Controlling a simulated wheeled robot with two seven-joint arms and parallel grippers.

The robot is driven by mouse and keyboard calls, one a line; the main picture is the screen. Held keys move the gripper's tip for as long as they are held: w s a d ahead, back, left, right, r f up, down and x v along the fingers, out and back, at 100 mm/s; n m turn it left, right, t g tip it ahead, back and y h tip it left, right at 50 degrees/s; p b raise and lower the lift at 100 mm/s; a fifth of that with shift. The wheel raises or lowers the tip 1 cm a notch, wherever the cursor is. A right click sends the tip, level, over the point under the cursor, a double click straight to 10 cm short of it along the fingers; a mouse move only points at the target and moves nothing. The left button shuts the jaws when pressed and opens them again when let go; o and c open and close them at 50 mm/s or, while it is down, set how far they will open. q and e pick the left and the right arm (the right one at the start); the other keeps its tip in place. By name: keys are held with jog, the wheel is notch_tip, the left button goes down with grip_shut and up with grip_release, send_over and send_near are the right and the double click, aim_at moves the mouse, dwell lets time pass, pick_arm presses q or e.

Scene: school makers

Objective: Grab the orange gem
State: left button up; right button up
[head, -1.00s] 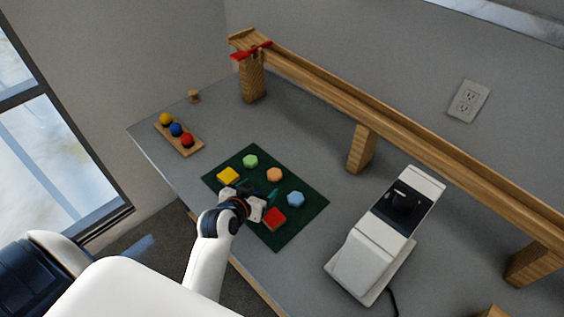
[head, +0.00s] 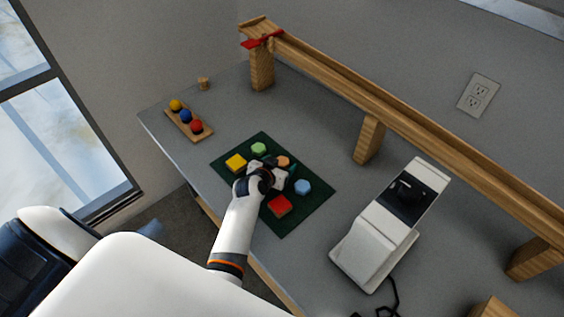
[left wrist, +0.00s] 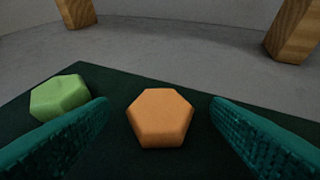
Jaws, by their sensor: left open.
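The orange gem (left wrist: 161,117) is a six-sided block lying flat on the dark green mat (head: 304,212). In the left wrist view it sits between the two teal fingers of my open left gripper (left wrist: 160,135), with gaps on both sides. In the head view the orange gem (head: 283,161) shows just beyond my left gripper (head: 278,172), which partly hides it. The green gem (left wrist: 60,98) lies to the left of it, outside the left finger. My right gripper is not in view.
On the mat also lie a yellow block (head: 236,162), a blue gem (head: 302,187) and a red block (head: 279,206). A wooden ramp on posts (head: 369,139) runs behind. A white machine (head: 372,250) stands right. A peg board with balls (head: 184,125) is at left.

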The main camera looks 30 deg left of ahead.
pick_arm(q)
jog(key=shift+w+f, duration=0.1)
jog(key=shift+w, duration=0.05)
jog(key=c, duration=1.1)
jog(key=shift+o, duration=0.2)
